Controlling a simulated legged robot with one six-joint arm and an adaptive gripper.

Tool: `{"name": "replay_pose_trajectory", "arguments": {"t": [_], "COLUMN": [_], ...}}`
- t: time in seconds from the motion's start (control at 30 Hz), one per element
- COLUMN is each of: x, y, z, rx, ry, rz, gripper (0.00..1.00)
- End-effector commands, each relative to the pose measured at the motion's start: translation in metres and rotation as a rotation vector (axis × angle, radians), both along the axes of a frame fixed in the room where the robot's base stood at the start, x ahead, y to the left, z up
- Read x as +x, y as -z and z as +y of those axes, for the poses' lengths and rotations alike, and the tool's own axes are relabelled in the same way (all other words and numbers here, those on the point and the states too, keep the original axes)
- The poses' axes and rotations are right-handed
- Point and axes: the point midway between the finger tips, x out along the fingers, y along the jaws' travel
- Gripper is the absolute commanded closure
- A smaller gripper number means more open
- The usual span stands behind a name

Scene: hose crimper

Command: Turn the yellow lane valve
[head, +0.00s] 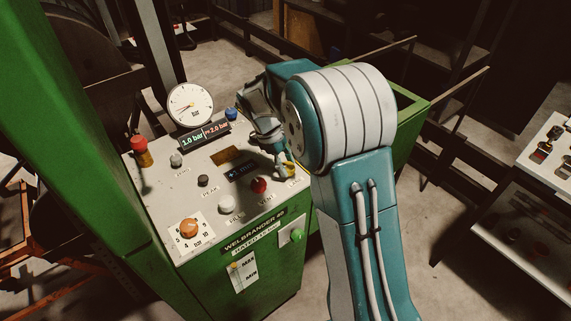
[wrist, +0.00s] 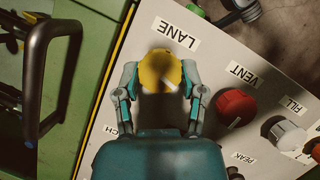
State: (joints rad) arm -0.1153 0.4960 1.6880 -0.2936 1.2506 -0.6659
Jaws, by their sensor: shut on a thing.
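The yellow lane valve (wrist: 158,70) is a round knob with a pale pointer mark, below the LANE label (wrist: 177,34) in the wrist view. My gripper (wrist: 158,82) has one finger on each side of the knob and is shut on it. In the head view my gripper (head: 284,165) reaches down to the right edge of the panel. Only a sliver of the yellow knob (head: 290,168) shows there, the rest hidden by the fingers.
The red VENT knob (wrist: 236,107) and white FILL knob (wrist: 287,136) sit beside the yellow one on the pale panel (head: 185,200). A gauge (head: 190,104), a display (head: 205,134) and an orange dial (head: 189,228) are on the green machine. A black handle (wrist: 40,75) lies left.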

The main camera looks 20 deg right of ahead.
Motion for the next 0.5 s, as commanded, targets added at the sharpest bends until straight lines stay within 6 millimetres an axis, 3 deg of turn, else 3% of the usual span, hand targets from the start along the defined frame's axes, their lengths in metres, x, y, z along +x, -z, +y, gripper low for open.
{"name": "replay_pose_trajectory", "arguments": {"t": [0.5], "x": [0.0001], "y": [0.0026], "z": [-0.0017], "rx": [0.0], "ry": [0.492], "rz": [0.004], "gripper": [0.95]}}
